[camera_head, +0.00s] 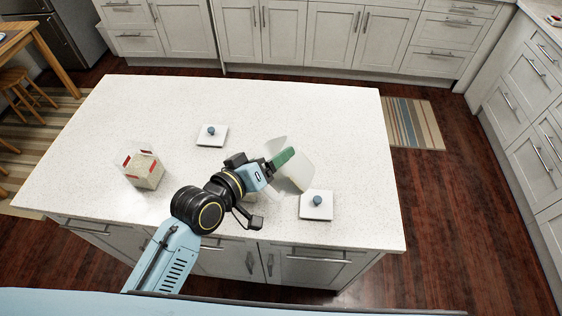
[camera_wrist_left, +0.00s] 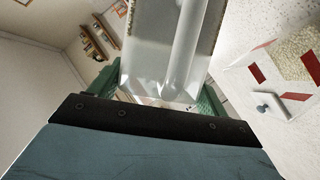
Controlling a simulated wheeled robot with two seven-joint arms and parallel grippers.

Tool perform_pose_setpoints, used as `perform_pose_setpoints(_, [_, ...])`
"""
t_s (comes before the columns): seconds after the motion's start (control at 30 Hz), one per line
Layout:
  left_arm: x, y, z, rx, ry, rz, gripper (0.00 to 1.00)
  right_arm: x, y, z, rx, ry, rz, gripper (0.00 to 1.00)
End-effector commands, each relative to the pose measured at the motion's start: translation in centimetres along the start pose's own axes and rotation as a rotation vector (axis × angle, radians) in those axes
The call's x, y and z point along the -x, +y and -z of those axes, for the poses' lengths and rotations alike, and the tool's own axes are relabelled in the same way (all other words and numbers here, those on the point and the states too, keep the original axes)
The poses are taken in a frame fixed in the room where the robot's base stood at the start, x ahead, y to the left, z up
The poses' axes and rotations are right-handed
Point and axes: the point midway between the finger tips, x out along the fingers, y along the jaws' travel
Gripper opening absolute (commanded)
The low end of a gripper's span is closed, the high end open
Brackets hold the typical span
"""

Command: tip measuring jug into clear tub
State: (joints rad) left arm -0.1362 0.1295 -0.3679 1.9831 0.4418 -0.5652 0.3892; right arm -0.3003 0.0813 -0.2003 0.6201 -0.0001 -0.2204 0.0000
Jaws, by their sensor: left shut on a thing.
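My left gripper (camera_head: 281,163), with green fingers, is shut on a pale, see-through vessel, seemingly the measuring jug (camera_head: 300,172). It is held tilted above the right half of the white island. In the left wrist view the jug's pale wall (camera_wrist_left: 165,50) rises between the green fingers; its contents cannot be made out. A squarish box with red patches (camera_head: 143,170) stands at the island's left, with beige grain in it. It also shows at the right of the left wrist view (camera_wrist_left: 262,73). I cannot tell if it is the clear tub. My right gripper is not in view.
A white square lid with a blue knob (camera_head: 203,140) lies at mid-island. Another such lid (camera_head: 326,212) lies near the front edge, right of my gripper. The island top (camera_head: 280,100) is clear at the back and right. My left arm hides part of the front.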

Motion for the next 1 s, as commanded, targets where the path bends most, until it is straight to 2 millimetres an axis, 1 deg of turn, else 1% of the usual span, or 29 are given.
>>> perform_pose_setpoints(0.03, [0.0, -0.7, 0.1, 0.009, 0.005, -0.006, 0.17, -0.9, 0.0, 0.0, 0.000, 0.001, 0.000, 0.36])
perform_pose_setpoints(0.3, [0.4, -2.9, 1.2, 0.078, 0.005, -0.035, 0.17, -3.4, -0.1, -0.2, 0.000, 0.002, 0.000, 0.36])
perform_pose_setpoints(0.7, [0.8, -5.4, 2.1, 0.208, 0.005, -0.089, 0.17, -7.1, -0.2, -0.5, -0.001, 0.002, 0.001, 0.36])
perform_pose_setpoints(0.83, [1.0, -5.8, 2.4, 0.235, 0.003, -0.100, 0.17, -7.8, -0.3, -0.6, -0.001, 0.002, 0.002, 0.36])
perform_pose_setpoints(1.0, [1.1, -5.6, 2.9, 0.314, 0.003, -0.133, 0.17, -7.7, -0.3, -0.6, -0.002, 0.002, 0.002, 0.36])
